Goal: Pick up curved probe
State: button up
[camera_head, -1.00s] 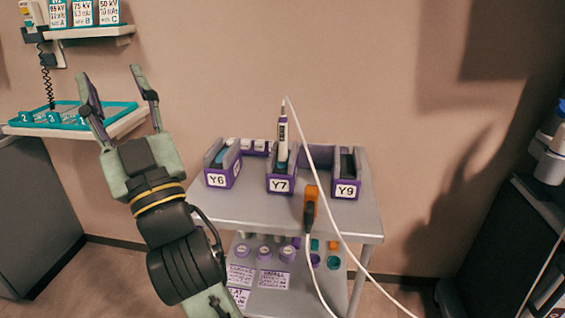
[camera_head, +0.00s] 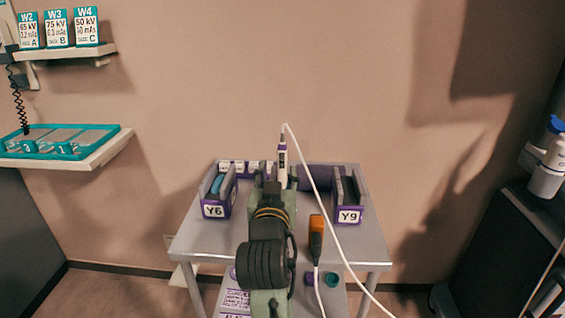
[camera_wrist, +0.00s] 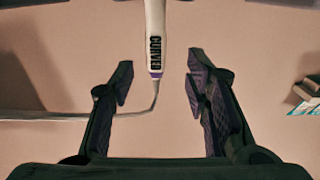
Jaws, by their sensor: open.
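The curved probe (camera_head: 282,158), white with a dark label, stands upright in the middle holder on the cart, with a white cable leaving its top. In the wrist view the probe (camera_wrist: 155,35) shows the letters "CURVE" and a purple band, and its cable end reaches between the fingers. My gripper (camera_head: 275,178) is in front of the probe and hides its lower part and most of the middle holder. In the wrist view my gripper (camera_wrist: 160,85) is open, with one finger on each side of the probe's line and no visible contact.
Holders Y6 (camera_head: 217,193) and Y9 (camera_head: 348,197) flank the middle one on the grey cart (camera_head: 360,250). An orange and black device (camera_head: 316,235) with a white cable is at the cart's front. The probe's cable (camera_head: 325,215) crosses the cart's right side. A teal tray (camera_head: 90,135) is on the left shelf.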

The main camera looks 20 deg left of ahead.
aim_at(282, 160)
jog(key=x, duration=0.2)
jog(key=shift+w+f, duration=0.1)
jog(key=shift+w, duration=0.25)
jog(key=shift+p+x, duration=0.7)
jog(key=shift+x, duration=2.05)
jog(key=shift+d, duration=0.2)
grip_shut()
